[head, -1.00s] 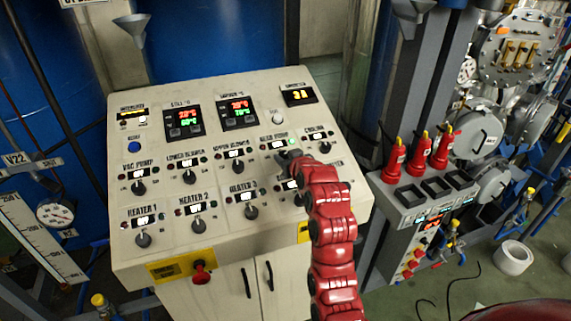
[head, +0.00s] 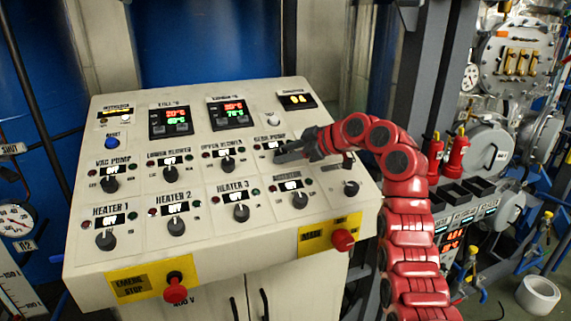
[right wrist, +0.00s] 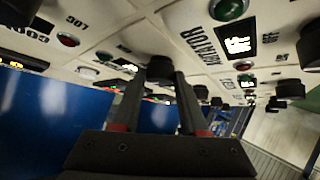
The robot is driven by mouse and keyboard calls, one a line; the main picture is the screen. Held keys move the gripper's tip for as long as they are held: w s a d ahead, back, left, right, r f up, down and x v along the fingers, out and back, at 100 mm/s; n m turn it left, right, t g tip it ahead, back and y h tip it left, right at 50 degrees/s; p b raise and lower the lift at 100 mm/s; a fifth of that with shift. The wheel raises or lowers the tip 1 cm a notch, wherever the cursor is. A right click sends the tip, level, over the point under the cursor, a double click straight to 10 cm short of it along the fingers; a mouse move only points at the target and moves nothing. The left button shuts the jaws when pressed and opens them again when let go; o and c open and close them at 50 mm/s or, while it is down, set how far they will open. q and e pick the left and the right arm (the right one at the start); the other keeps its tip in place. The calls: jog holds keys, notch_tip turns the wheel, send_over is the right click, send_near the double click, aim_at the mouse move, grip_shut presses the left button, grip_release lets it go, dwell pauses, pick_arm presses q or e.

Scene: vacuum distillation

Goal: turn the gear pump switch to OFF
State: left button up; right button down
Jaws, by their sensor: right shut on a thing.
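The gear pump switch is a dark knob under the "GEAR PUMP" label (head: 269,138) in the upper right part of the sloping panel. In the head view my right gripper (head: 282,154) covers this knob, and its small display is mostly hidden. In the right wrist view a dark knob (right wrist: 160,68) sits between the two fingertips of my right gripper (right wrist: 160,80), which is shut on it. I cannot read the switch's ON or OFF state. My left gripper is not in view.
The pale control panel (head: 80,240) carries several similar knobs close by, such as the agitator knob (head: 299,199) and the upper blower knob (head: 228,166).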

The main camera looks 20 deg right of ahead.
jog(key=shift+f+n+g+y, duration=0.1)
jog(key=shift+n+g+y, duration=0.3)
jog(key=shift+n, duration=0.2)
jog(key=shift+c, duration=2.2)
grip_release()
jog(key=shift+w, duration=0.1)
jog(key=b+v, duration=0.4)
jog(key=v, duration=1.3)
jog(key=shift+d+r, duration=0.2)
jog(key=shift+r, duration=0.1)
